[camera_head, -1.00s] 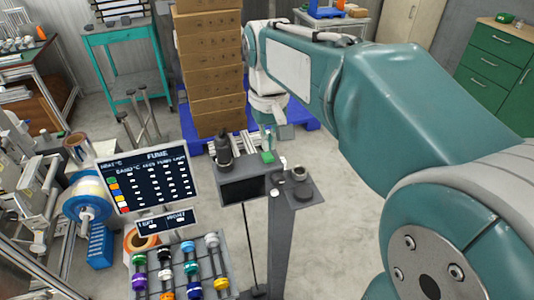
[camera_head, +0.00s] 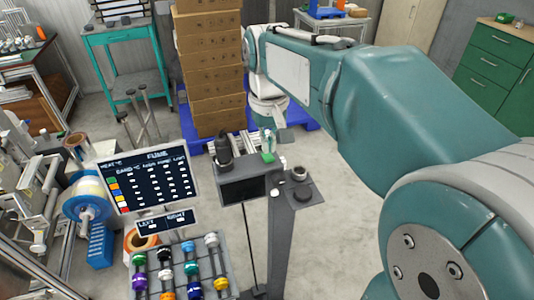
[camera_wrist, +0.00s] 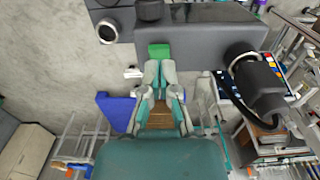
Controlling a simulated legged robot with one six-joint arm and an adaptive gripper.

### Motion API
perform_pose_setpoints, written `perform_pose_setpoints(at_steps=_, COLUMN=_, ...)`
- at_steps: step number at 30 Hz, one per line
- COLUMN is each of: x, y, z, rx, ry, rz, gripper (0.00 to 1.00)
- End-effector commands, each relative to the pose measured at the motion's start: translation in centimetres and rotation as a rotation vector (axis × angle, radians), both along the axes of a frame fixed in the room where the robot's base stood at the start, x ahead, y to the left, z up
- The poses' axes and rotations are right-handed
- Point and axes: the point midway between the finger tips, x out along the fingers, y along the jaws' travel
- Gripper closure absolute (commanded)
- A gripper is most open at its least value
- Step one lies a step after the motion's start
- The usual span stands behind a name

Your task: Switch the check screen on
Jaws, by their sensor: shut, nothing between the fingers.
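The check screen (camera_head: 243,189) is a dark panel on the front of a grey housing on a post. A green button-like block (camera_head: 268,157) sits on top of the housing; it also shows in the wrist view (camera_wrist: 159,50). My gripper (camera_head: 267,143) is just above and behind the green block in the head view. In the wrist view my gripper (camera_wrist: 160,66) has its fingertips together close to the block. It is shut and empty. I cannot tell whether the tips touch the block.
A dark cylindrical device (camera_head: 223,148) stands on the housing's left end. A round-topped fitting (camera_head: 300,175) is at the right. A lettered board (camera_head: 150,180) and a rack of coloured reels (camera_head: 180,268) are to the left. Stacked cartons (camera_head: 208,70) stand behind.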

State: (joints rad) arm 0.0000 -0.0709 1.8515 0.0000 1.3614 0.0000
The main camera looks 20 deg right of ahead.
Motion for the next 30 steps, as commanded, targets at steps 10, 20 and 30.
perform_pose_setpoints(at_steps=10, x=0.0, y=0.0, z=-0.5, rx=0.000, ry=0.000, rz=0.000, gripper=1.00)
perform_pose_setpoints(at_steps=20, x=0.0, y=0.0, z=-0.9, rx=0.000, ry=0.001, rz=0.000, gripper=1.00)
perform_pose_setpoints(at_steps=30, x=0.0, y=0.0, z=-1.3, rx=0.000, ry=0.000, rz=0.000, gripper=1.00)
